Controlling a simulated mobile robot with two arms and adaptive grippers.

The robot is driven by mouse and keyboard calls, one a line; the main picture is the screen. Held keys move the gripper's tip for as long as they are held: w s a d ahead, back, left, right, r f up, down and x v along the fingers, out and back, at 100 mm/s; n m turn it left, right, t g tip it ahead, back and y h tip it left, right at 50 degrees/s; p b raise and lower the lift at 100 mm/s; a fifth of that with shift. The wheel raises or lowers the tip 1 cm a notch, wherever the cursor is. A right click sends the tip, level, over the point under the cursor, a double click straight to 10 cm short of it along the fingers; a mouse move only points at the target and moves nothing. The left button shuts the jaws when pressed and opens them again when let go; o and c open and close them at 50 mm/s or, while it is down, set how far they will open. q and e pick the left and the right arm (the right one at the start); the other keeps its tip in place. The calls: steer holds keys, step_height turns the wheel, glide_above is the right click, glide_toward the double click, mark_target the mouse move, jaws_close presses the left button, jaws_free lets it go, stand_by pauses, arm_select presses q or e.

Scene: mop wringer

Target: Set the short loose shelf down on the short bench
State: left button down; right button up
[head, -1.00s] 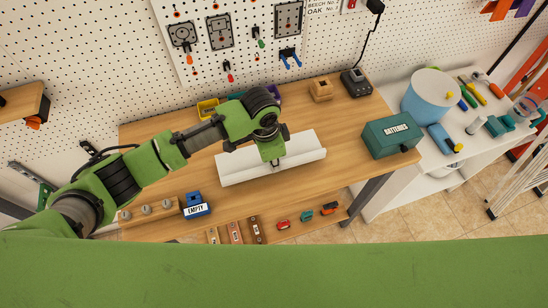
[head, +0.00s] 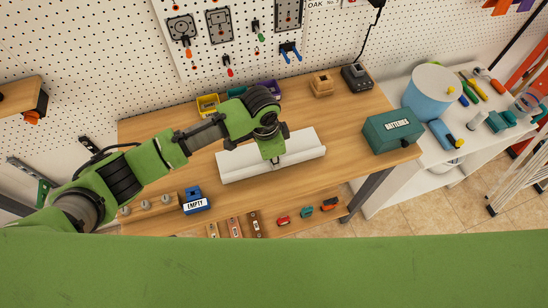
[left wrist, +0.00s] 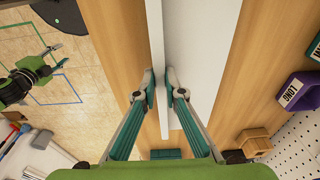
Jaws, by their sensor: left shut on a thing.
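The short loose shelf (head: 303,151), a white board with a raised lip, is over the middle of the wooden bench top (head: 340,113). Whether it touches the wood or hangs just above it I cannot tell. My left gripper (head: 274,160) is shut on the shelf's lip near its middle. In the left wrist view its two teal fingers (left wrist: 163,90) pinch the lip from both sides, with the white board (left wrist: 200,50) running away between wood on either side. A green and black gripper, my right one (left wrist: 50,76), is at the left of that view, its fingers spread, over the floor.
A green batteries box (head: 391,130) stands at the bench's right end. A blue block labelled EMPTY (head: 195,203) is at the front left. Yellow and purple bins (head: 208,104), a wooden block (head: 321,84) and a charger (head: 356,77) line the back. Bare wood surrounds the shelf.

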arm_select(q)
steer(key=shift+f, duration=0.5)
steer(key=c, duration=2)
jaws_free()
steer(key=r, duration=0.4)
steer(key=a+r, duration=0.1)
steer(key=r, duration=0.7)
steer(key=shift+s+a, duration=0.15)
steer(key=shift+s, duration=0.15)
